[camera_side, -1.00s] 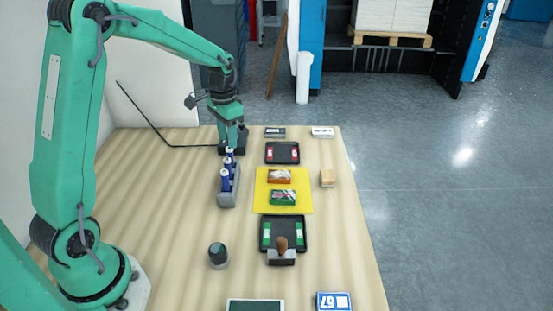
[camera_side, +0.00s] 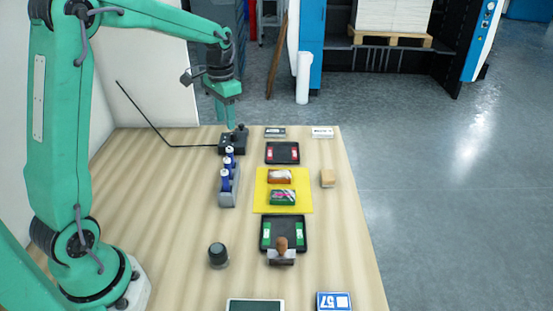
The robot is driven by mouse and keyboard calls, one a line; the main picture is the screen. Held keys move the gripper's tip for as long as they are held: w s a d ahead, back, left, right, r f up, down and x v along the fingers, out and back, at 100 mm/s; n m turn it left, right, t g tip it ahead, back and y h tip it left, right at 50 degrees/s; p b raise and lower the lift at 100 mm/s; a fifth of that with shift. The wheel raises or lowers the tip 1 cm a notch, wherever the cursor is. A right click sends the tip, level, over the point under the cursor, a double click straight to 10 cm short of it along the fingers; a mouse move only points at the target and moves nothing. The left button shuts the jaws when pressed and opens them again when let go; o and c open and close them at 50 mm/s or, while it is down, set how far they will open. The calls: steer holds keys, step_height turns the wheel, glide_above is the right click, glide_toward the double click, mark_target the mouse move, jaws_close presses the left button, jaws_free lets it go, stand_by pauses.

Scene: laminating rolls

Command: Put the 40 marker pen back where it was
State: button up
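Several blue marker pens (camera_side: 225,180) with pale tops stand upright in a grey rack (camera_side: 229,200) left of the yellow mat. Their labels are too small to read, so I cannot tell which is the 40 marker pen. My gripper (camera_side: 228,124) points down in the air, above and behind a black device with a knob (camera_side: 232,141) at the table's back edge. I see no pen in my gripper, but its fingertips are small and their gap is unclear.
A yellow mat (camera_side: 262,205) bears a brown box and a green box. Black trays (camera_side: 282,147) (camera_side: 268,246) lie behind and in front of it. A handled tool (camera_side: 282,248), a dark round pot (camera_side: 217,255) and a tan block (camera_side: 327,178) stand nearby.

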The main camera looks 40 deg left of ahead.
steer(key=s+d+r+t, duration=0.3)
steer(key=s+d+r, duration=0.4)
steer(key=s+d, duration=0.15)
steer(key=s+d+n+t, duration=0.1)
steer(key=s+d, duration=0.3)
steer(key=s, duration=0.8)
steer(key=shift+s+d+f+t, duration=0.2)
steer(key=shift+d+f+t, duration=0.1)
steer(key=shift+t, duration=0.5)
